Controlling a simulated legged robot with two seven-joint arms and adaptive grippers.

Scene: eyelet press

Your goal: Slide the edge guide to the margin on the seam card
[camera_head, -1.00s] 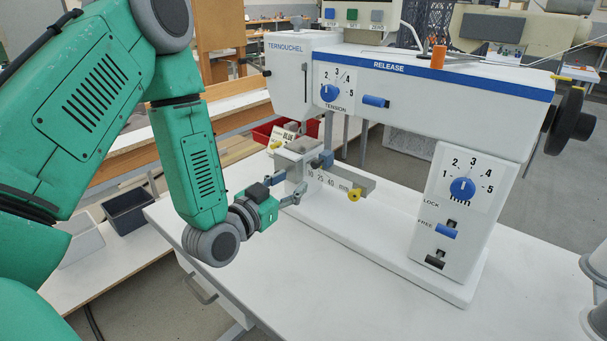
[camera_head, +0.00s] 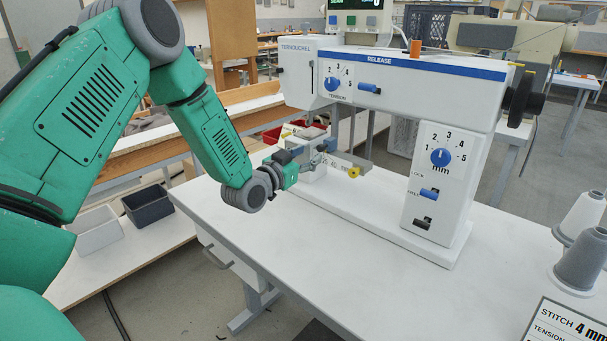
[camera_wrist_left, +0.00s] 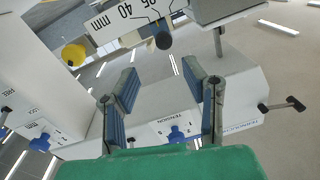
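The edge guide is a small blue block (camera_head: 331,145) on the scale bar of the white press (camera_head: 430,190), in the head view. The bar's marks 25 and 40 mm show in part behind my gripper.
A dark bin (camera_head: 148,204) and a light bin (camera_head: 98,229) lie on the left bench. The front of the white table (camera_head: 330,260) is clear.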

